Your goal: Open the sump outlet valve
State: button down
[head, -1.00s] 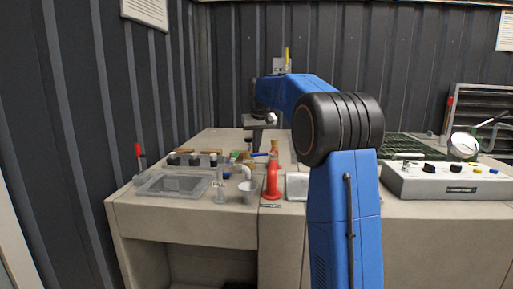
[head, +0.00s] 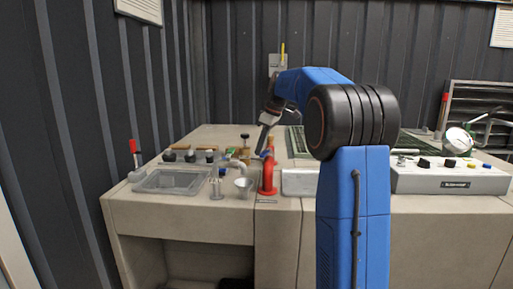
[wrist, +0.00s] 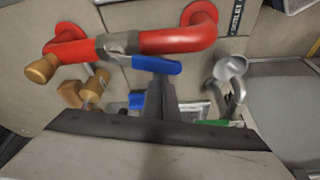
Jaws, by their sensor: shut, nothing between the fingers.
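A red bent pipe (wrist: 180,40) stands on the bench with a grey valve body (wrist: 118,43) in it and a brass end (wrist: 41,69). A blue lever (wrist: 157,64) sticks out from the valve body along the pipe. In the head view the red pipe (head: 268,176) stands at the bench front. My gripper (wrist: 161,82) is shut and empty, its tips close beside the blue lever; I cannot tell whether they touch. In the head view my gripper (head: 262,147) is above the red pipe and partly covers the lever.
Left of the pipe are a grey cup (head: 243,187), a clear cylinder (head: 216,188) and a sunken basin (head: 172,181). A control box with knobs (head: 452,178) stands right. A dark label (wrist: 236,18) lies beside the pipe's base.

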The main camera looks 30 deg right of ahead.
aim_at(263, 153)
jog(key=shift+s+d+n+y, duration=0.35)
jog(key=shift+s+n, duration=0.2)
jog(key=shift+n, duration=0.45)
jog(key=shift+s+d, duration=0.35)
jog(key=shift+w+a, duration=0.25)
jog(key=shift+a, duration=0.15)
notch_tip(263, 153, up, 10)
jog(key=shift+f, duration=0.25)
jog(key=shift+a, duration=0.1)
dwell(0.4)
